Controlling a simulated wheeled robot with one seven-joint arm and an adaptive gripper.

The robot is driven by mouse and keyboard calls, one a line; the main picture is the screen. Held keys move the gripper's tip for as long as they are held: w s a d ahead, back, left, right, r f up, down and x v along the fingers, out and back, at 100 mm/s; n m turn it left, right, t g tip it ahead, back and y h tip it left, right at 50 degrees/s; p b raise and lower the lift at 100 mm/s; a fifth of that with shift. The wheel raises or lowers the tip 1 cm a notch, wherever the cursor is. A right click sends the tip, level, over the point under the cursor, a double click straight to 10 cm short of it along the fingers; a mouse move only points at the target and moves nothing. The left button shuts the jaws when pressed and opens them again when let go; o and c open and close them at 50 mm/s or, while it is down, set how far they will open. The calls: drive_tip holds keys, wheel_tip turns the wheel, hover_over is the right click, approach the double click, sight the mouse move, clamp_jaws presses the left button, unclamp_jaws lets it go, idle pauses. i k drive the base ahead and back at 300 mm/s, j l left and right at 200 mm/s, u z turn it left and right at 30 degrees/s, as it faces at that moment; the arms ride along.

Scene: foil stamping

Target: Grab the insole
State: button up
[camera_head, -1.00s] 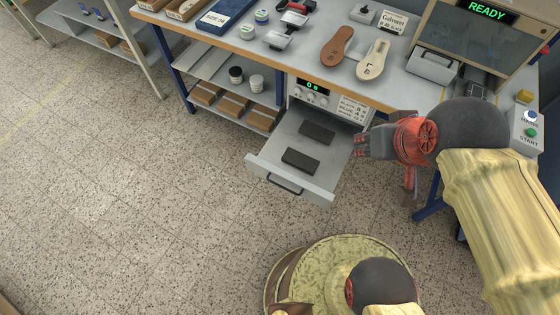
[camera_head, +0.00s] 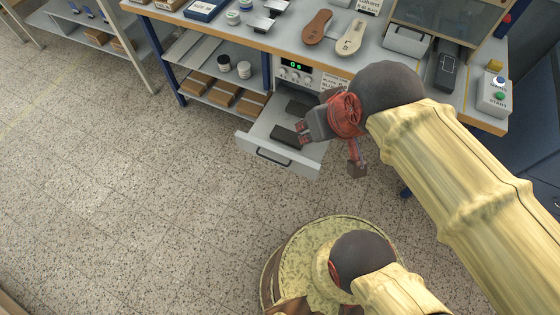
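Two sole-shaped pieces lie side by side on the workbench top in the head view: a brown one (camera_head: 317,27) and a beige one (camera_head: 351,38) with a dark mark at its near end. I cannot tell from looks alone which counts as the insole. My gripper (camera_head: 302,133) is below and in front of them, apart from both, over the right side of the open drawer (camera_head: 258,142). Its fingertips point left. They are too small to show whether it is open or shut. I see nothing held in it.
The drawer holds dark blocks, one (camera_head: 300,107) partly hidden and one (camera_head: 287,137) near the front. The floor (camera_head: 130,200) at left is clear.

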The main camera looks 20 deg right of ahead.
sight(350, 43)
drive_tip(key=i+l+z, duration=0.1)
drive_tip(key=z, duration=0.4)
drive_tip(key=i+z, duration=0.2)
drive_tip(key=z, duration=0.25)
drive_tip(key=i+z, duration=0.15)
drive_tip(key=z, duration=0.35)
